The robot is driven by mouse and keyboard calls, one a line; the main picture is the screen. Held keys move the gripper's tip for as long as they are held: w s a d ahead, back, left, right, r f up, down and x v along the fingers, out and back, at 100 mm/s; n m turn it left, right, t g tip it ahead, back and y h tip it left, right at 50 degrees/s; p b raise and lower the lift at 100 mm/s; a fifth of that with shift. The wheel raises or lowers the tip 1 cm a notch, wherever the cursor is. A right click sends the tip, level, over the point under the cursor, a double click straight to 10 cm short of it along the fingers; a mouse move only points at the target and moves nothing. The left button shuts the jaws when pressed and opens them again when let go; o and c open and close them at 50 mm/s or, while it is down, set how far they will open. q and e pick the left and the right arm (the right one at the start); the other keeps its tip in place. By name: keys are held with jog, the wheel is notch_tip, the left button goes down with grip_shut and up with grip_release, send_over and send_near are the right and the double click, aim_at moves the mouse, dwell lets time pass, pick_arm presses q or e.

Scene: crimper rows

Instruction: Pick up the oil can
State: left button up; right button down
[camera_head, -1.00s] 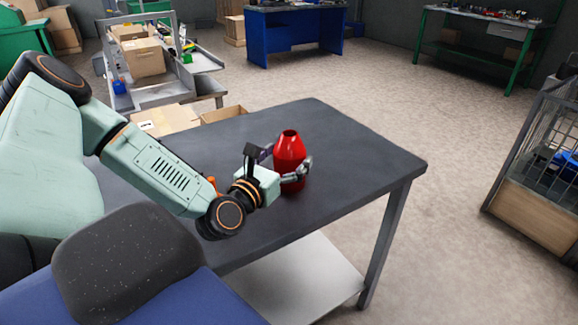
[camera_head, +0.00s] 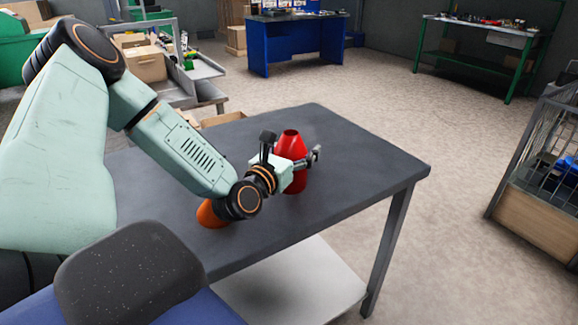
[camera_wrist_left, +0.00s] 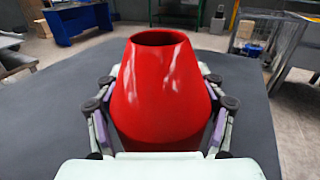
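A red can (camera_head: 293,144) with a tapered top and a round open mouth stands upright on the dark grey table (camera_head: 360,150). It fills the middle of the left wrist view (camera_wrist_left: 160,90). My left gripper (camera_head: 291,146) is at the can, its fingers spread to either side. In the left wrist view the fingers (camera_wrist_left: 160,82) flank the can and look open; any contact is hard to tell. The can's lower front is partly hidden by the gripper. An orange object (camera_head: 210,214) stands on the table, mostly hidden behind my left forearm. My right gripper is not in view.
The table's right and far parts are clear. Cardboard boxes (camera_head: 222,118) and a cart with a carton (camera_head: 146,65) stand beyond its far left. A wire cage (camera_head: 545,150) stands on the right. A blue workbench (camera_head: 290,45) and a green one (camera_head: 478,45) are at the back.

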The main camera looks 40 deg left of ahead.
pick_arm(q)
jog(key=shift+a+f, duration=0.15)
jog(key=c, duration=0.9)
jog(key=shift+c, duration=0.6)
